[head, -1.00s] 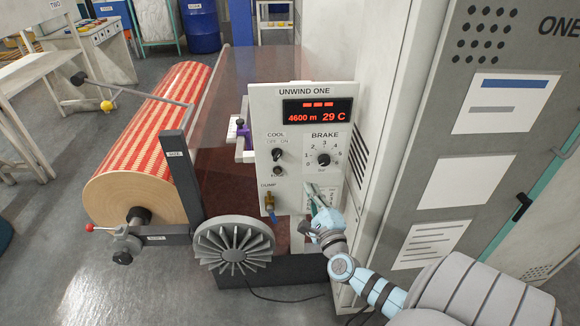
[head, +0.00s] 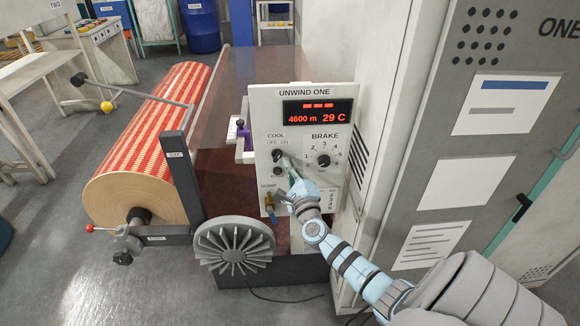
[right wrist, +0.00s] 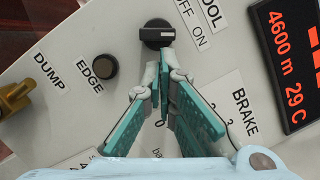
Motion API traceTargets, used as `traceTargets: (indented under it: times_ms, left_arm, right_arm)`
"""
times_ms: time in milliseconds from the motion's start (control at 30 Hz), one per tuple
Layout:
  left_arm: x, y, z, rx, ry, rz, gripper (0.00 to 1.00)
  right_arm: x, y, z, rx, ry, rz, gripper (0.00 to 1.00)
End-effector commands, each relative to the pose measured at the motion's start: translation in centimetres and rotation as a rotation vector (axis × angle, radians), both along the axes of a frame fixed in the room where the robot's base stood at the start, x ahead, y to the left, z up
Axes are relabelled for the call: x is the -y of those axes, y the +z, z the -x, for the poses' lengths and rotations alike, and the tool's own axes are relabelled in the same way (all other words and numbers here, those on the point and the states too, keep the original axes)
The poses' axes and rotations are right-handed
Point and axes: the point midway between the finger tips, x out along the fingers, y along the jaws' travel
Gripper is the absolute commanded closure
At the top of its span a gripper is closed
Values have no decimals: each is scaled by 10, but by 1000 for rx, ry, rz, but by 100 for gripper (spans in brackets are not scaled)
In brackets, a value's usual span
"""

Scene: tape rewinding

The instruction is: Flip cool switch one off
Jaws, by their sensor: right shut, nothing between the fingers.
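The COOL switch (head: 276,155) is a small dark knob under the OFF and ON labels on the UNWIND ONE panel (head: 262,110). It shows in the right wrist view (right wrist: 157,33) as a black knob with a grooved bar lying across the picture. I cannot tell its setting for sure. My right gripper (head: 286,165) is just below and right of the switch in the head view. In the right wrist view (right wrist: 165,58) its teal fingers meet at the tips, empty, right at the knob's edge; I cannot tell if they touch. My left gripper is not in view.
The EDGE knob (right wrist: 105,67) and the brass DUMP valve (right wrist: 14,96) sit close by. The BRAKE dial (head: 323,160) is to the right, under the display (head: 318,112). A red-striped roll (head: 150,140) and a grey handwheel (head: 233,246) stand left. A grey cabinet (head: 420,190) is at right.

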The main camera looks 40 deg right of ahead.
Motion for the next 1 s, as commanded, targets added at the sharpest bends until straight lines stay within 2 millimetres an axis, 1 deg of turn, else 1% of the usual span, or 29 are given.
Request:
traceTargets:
  times_ms: [767, 867, 1000]
  left_arm:
    - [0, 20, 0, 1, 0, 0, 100]
    - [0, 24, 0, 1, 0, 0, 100]
    - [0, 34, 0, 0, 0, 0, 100]
  right_arm:
    - [-3, 7, -2, -62, -1, 81, 100]
    - [-4, 9, -3, -74, 0, 97, 100]
    - [-5, 12, -3, -104, 2, 135, 100]
